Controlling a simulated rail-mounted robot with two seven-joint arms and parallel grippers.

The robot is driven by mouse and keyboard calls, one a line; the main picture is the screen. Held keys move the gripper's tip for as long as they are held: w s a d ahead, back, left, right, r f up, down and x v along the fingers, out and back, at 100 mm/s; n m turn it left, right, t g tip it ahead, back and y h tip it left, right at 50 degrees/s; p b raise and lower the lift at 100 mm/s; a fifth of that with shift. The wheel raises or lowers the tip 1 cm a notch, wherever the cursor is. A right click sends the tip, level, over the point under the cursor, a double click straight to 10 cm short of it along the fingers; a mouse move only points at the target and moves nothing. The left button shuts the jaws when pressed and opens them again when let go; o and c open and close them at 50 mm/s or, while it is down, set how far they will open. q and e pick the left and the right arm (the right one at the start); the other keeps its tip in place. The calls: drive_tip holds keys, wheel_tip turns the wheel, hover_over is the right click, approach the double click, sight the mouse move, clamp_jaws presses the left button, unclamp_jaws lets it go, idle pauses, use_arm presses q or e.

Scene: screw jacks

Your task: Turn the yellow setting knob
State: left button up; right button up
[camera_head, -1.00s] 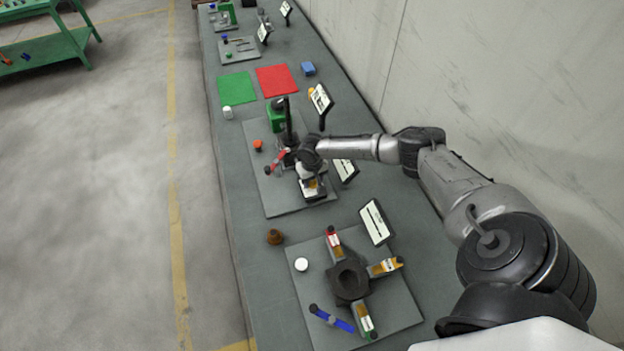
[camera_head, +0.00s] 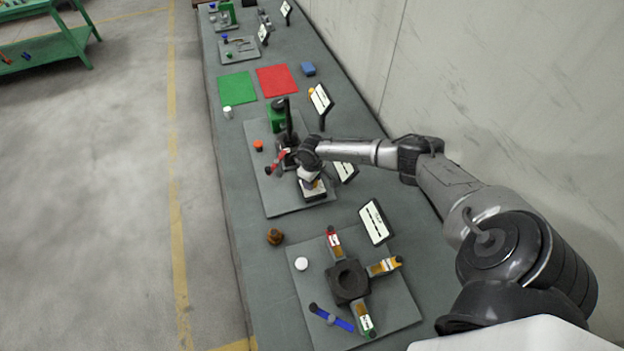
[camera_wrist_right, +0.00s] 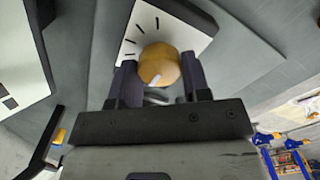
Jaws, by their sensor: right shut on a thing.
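The yellow setting knob (camera_wrist_right: 160,64) shows in the right wrist view as a round orange-yellow knob with a white pointer mark. It sits in front of a white dial face (camera_wrist_right: 150,28) with black tick marks. My right gripper (camera_wrist_right: 159,76) has one dark finger on each side of the knob and is shut on it. In the head view my right gripper (camera_head: 309,178) is over the dial block (camera_head: 315,193) at the front of the middle grey board. The knob is mostly hidden there by the gripper. My left gripper is not in view.
A red-handled lever (camera_head: 275,164) and a dark post (camera_head: 289,122) stand close beside the gripper. A tilted sign (camera_head: 345,171) stands right of it. A nearer board (camera_head: 395,312) carries a black hub with coloured arms. The wall (camera_head: 500,90) runs along the right.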

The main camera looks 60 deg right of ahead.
idle(0.5)
drive_tip(key=o, duration=0.9)
drive_tip(key=shift+r, duration=0.15)
drive_tip(key=shift+r, duration=0.35)
wheel_tip(320, 180, up, 13)
drive_tip(key=shift+f, duration=0.1)
